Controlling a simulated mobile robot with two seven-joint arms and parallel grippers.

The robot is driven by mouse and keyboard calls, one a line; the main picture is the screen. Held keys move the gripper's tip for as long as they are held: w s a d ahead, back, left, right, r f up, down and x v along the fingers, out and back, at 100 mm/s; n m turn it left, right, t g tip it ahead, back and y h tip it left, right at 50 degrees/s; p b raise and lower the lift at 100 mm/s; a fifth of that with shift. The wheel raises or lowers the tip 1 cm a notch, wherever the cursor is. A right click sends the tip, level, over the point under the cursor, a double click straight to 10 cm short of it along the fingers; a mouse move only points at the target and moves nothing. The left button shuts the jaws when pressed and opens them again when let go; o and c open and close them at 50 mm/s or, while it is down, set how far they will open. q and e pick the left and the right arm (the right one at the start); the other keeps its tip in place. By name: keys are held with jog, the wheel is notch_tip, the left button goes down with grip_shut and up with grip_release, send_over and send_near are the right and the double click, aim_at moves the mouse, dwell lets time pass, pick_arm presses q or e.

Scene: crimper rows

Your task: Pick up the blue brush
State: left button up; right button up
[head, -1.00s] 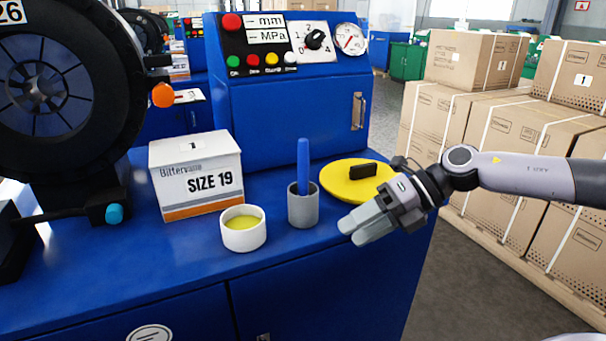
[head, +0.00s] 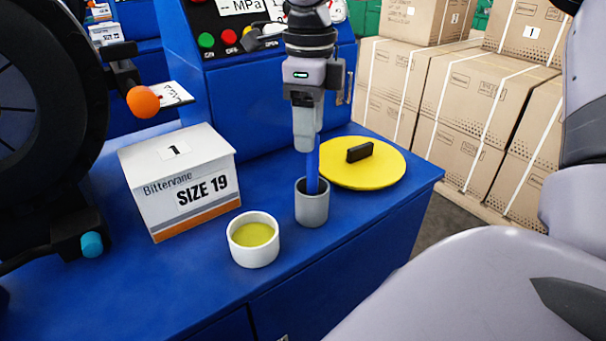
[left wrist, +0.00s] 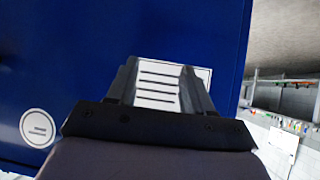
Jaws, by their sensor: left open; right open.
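The blue brush (head: 312,176) stands upright in a grey cup (head: 312,208) on the blue bench top. My right gripper (head: 307,148) points straight down over the cup, with its fingers at the upper part of the brush. The fingers hide the brush's top, and the gap between them is hard to see from here. My left gripper (left wrist: 160,75) shows only in the left wrist view. Its fingers are apart and nothing is between them; a blue panel with a white label lies beyond.
A white bowl with yellow contents (head: 254,240) stands left of the cup. A yellow disc with a black handle (head: 380,174) lies behind right. A SIZE 19 box (head: 180,182) is further left, beside the black machine (head: 50,110). Cartons (head: 470,120) stand beyond the bench.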

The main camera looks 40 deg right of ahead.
aim_at(314, 153)
jog(key=f, duration=0.3)
jog(key=s+f, duration=0.1)
jog(key=f, duration=0.1)
jog(key=shift+d, duration=0.15)
jog(key=shift+w+f, duration=0.15)
jog(key=shift+f, duration=0.35)
grip_shut()
